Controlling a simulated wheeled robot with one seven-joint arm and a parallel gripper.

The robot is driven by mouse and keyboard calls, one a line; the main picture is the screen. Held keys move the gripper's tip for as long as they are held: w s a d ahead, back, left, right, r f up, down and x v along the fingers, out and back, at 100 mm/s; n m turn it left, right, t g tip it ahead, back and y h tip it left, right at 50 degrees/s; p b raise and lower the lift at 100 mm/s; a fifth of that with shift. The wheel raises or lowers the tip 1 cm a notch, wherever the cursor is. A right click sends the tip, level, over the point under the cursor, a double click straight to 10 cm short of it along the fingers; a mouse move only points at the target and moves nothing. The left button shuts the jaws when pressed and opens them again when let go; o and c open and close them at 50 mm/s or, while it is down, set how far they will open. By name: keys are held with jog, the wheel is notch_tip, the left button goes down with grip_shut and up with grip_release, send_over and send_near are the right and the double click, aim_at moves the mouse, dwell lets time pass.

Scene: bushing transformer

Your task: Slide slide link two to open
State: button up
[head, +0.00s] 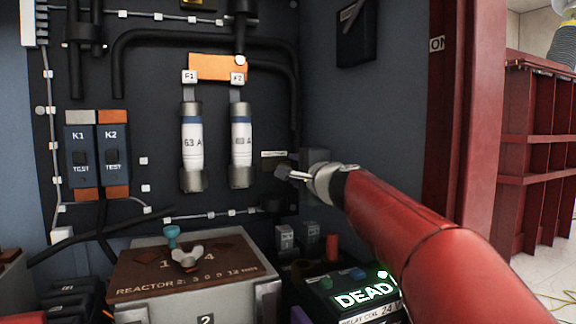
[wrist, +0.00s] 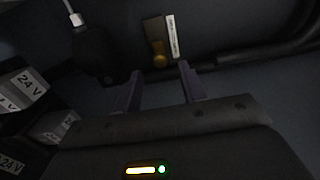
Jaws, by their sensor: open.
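No part reads clearly as slide link two. In the wrist view a small brass-coloured tab (wrist: 156,40) with a rounded end sits on the dark panel beside a narrow white label (wrist: 172,36), whose text is too small to read. My gripper (wrist: 160,78) is open, its two fingers pointing at the panel either side of the tab's line. The tab is just beyond the fingertips, and nothing shows between them. In the head view my gripper (head: 291,174) is at the panel's lower right, close to a small label (head: 274,154); my gripper partly hides what is there.
Two fuses (head: 192,147) hang left of my gripper below an orange bar (head: 217,67). Relays K1 and K2 (head: 82,155) are further left. A reactor box (head: 185,270) and a lit DEAD display (head: 362,297) stand below. A dark block (wrist: 100,57) lies near the left finger.

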jog(key=p+x, duration=0.1)
jog(key=x, duration=0.3)
grip_shut()
dwell(0.4)
